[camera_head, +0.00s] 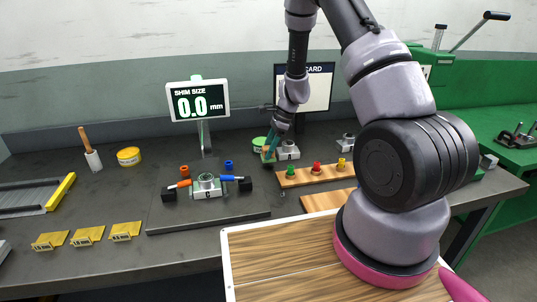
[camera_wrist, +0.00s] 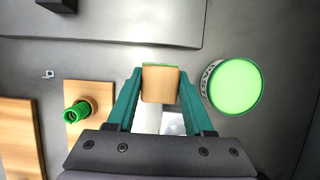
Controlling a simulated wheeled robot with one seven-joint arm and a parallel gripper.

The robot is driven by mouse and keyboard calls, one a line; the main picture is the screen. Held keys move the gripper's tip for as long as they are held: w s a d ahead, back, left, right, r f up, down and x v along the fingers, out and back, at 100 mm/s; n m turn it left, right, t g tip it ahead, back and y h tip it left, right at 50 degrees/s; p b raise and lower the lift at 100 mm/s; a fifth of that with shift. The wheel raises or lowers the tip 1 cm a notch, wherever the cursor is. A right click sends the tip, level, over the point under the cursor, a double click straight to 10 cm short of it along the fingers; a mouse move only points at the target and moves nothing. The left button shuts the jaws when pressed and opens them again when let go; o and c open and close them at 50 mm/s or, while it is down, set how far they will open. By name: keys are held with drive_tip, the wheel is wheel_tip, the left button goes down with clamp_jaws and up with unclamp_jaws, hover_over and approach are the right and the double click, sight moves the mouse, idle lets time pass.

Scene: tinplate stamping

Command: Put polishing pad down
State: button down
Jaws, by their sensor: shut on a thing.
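In the head view the polishing pad (camera_head: 266,152) is small and partly hidden by the fingers. I cannot tell whether it touches the bench.
A round green-topped tin (camera_wrist: 235,86) stands right of my gripper in the wrist view. A wooden board (camera_head: 312,175) with green, red and yellow knobs lies close by. Bare bench (camera_head: 120,190) lies at left.

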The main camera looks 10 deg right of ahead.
drive_tip(key=shift+f, duration=0.9)
drive_tip(key=shift+f, duration=0.1)
drive_tip(key=shift+c, duration=1.4)
unclamp_jaws()
drive_tip(key=shift+f, duration=0.1)
